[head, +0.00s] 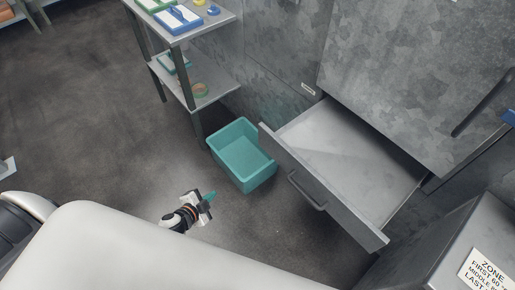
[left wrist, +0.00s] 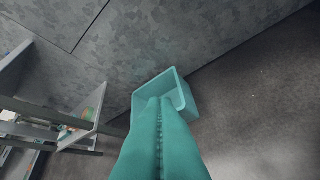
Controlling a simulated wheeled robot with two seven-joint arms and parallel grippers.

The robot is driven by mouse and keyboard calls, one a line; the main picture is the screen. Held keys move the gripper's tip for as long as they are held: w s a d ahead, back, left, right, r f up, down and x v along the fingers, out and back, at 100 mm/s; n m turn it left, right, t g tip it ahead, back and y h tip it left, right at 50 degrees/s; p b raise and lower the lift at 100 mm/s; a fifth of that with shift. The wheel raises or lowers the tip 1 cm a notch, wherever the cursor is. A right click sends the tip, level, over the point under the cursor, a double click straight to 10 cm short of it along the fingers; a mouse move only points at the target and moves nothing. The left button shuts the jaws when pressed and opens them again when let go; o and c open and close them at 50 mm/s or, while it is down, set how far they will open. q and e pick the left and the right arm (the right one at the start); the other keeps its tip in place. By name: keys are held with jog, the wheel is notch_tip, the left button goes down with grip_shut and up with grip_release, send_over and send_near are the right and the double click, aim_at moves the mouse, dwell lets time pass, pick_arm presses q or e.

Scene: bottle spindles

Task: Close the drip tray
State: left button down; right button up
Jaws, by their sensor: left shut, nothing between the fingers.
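The drip tray (head: 345,170) is a grey drawer-like tray pulled out from the lower part of the metal cabinet in the head view. Its front panel (head: 322,187) has a bar handle (head: 306,191) and faces the lower left. The tray looks empty. My left gripper (head: 211,196) is to the left of the front panel, apart from it, over the floor. Its teal fingers are shut with nothing between them, and they fill the middle of the left wrist view (left wrist: 160,110). My right gripper is not in view.
A teal bin (head: 241,155) stands on the floor between the shelf and the tray, and shows beyond my fingers in the left wrist view (left wrist: 184,97). A shelf rack (head: 207,78) stands at the upper left. A grey box with a sign (head: 487,268) is at the lower right.

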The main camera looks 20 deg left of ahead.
pick_arm(q)
jog(key=w+d+r+m+t+h+b, duration=0.1)
jog(key=w+r+m+t+h+b, duration=0.15)
jog(key=w+r+m, duration=0.55)
jog(key=m+g+h+b, duration=0.1)
jog(key=m+h+b, duration=0.15)
jog(key=m, duration=0.25)
send_near(263, 137)
jog(key=b+x, duration=0.1)
jog(key=x, duration=0.4)
jog(key=shift+w+f, duration=0.15)
jog(key=shift+w+d+g, duration=0.25)
jog(key=shift+w+d, duration=0.05)
jog(key=shift+w, duration=0.3)
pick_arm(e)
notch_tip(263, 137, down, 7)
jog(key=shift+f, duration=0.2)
pick_arm(q)
jog(key=shift+d, duration=0.1)
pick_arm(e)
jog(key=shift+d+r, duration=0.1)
